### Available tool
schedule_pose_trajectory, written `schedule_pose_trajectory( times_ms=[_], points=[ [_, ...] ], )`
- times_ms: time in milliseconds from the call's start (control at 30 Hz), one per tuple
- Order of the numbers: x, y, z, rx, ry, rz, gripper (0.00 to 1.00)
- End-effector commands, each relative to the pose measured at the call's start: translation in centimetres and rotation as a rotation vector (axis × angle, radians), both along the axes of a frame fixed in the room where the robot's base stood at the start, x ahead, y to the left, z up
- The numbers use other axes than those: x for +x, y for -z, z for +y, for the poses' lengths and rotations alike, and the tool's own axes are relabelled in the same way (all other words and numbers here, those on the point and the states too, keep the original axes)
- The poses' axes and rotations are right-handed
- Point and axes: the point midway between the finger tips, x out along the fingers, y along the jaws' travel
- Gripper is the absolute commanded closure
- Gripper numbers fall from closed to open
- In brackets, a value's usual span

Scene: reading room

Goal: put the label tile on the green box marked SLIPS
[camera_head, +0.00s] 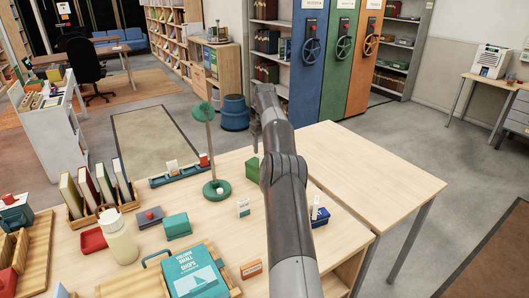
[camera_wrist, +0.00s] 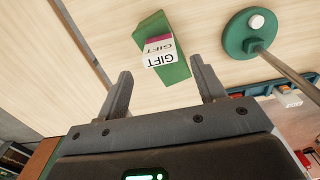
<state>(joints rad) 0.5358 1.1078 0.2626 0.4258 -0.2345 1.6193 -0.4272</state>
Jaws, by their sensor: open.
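A green box (camera_head: 252,168) stands on the near table, partly hidden behind my arm. In the wrist view a green box (camera_wrist: 176,71) carries a white face reading GIFT (camera_wrist: 160,51) with a pink strip; it appears to be the same box. I read no SLIPS mark. A small orange tile with a white panel (camera_head: 250,269) lies near the table front; I cannot tell if it is the label tile. A small white-and-green piece (camera_head: 243,206) stands nearer me than the box. My gripper (camera_wrist: 167,82) is open and empty, its fingers pointing toward the green box, apart from it.
A green lamp (camera_head: 217,188) stands left of the box; its base (camera_wrist: 250,33) is close in the wrist view. A blue-and-white item (camera_head: 320,213) is right of my arm. A teal box (camera_head: 177,225), book (camera_head: 193,272) and bottle (camera_head: 118,240) stand left. The right-hand table (camera_head: 365,165) is clear.

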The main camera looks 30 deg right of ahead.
Motion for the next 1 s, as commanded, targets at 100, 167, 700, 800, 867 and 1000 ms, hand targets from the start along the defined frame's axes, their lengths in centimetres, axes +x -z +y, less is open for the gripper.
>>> schedule_pose_trajectory(
  times_ms=[100, 167, 700, 800, 867, 1000],
  points=[
    [0.0, -0.4, 0.0, 0.000, 0.000, -0.001, 0.37],
    [0.0, -0.5, 0.1, -0.001, -0.001, -0.001, 0.37],
    [-2.2, -13.6, 13.2, -0.085, -0.082, -0.093, 0.37],
    [-3.9, -15.9, 16.1, -0.099, -0.092, -0.117, 0.37],
    [-5.1, -17.1, 17.8, -0.108, -0.096, -0.131, 0.37],
    [-8.5, -19.5, 21.4, -0.122, -0.101, -0.166, 0.37]
  ],
)
